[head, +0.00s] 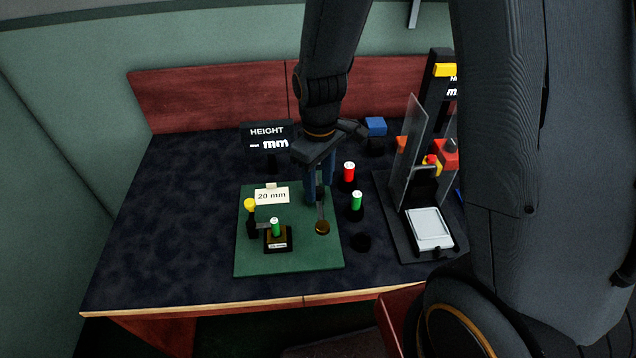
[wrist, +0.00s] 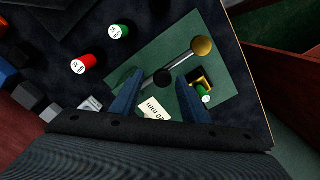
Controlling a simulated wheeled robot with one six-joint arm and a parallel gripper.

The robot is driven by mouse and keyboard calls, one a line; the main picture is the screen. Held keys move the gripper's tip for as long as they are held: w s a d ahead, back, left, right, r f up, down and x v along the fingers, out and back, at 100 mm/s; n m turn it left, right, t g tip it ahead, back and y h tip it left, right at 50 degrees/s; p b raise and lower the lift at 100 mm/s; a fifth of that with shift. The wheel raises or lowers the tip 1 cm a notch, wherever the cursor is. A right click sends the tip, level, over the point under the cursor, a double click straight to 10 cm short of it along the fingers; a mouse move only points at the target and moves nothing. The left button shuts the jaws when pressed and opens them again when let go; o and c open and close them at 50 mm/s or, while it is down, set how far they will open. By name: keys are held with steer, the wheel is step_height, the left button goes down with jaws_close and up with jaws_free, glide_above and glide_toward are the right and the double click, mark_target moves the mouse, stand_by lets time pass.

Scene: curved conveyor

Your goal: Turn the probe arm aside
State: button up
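The probe arm (wrist: 181,61) is a thin grey rod with a black hub (wrist: 163,77) and a brass ball end (wrist: 202,46). The ball end also shows in the head view (head: 322,228), over the right part of the green plate (head: 290,262). My gripper (head: 318,203) points down at the plate's right side. In the wrist view its two blue fingers (wrist: 160,82) are apart, with the hub and part of the rod between their tips; contact cannot be told. A green-topped cylinder (head: 276,227) stands on a small black and gold stand (head: 278,245), left of the ball end.
A yellow-topped post (head: 250,205) and a 20 mm card (head: 271,196) are on the plate. A height display (head: 268,134) stands behind. Red (head: 349,171) and green (head: 357,202) cylinders stand to the right, before a clear-walled scale (head: 430,228). The table's left side is bare.

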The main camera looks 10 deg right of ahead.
mark_target(319, 189)
steer(key=shift+s, duration=0.1)
steer(key=shift+r+b, duration=0.65)
steer(key=shift+r, duration=3.25)
steer(key=s+d+m+t, duration=0.1)
steer(key=s+d+m, duration=0.6)
steer(key=shift+s+m, duration=0.15)
steer(key=shift+m, duration=0.25)
